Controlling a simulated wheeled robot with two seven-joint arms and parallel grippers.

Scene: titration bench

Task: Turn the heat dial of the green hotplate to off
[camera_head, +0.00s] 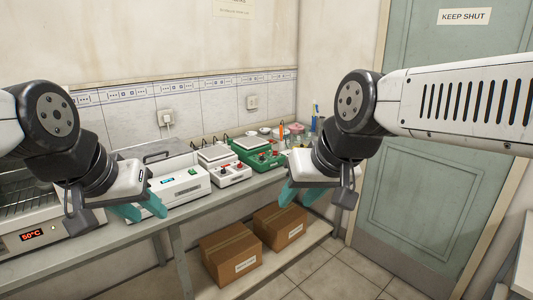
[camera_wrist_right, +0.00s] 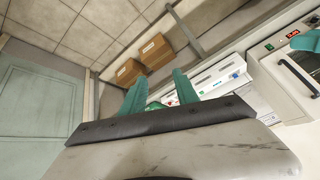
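The green hotplate (camera_head: 254,149) stands on the bench near the back corner, with a pale top plate and red dials (camera_head: 262,157) on its front face. The dial's setting is too small to read. My right gripper (camera_head: 302,194) is open and empty, in front of the bench and to the right of the hotplate, apart from it. In the right wrist view, the open right gripper (camera_wrist_right: 160,88) has a bit of green (camera_wrist_right: 154,105) showing between its fingers, mostly hidden by the gripper body. My left gripper (camera_head: 139,207) is open and empty at the left, in front of the bench.
A white hotplate (camera_head: 225,170) with red knobs stands left of the green one. A long white instrument (camera_head: 180,190) and an oven (camera_head: 42,232) showing 50°C are further left. Glassware and an orange item (camera_head: 281,130) stand right of it. Cardboard boxes (camera_head: 232,255) sit on the lower shelf.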

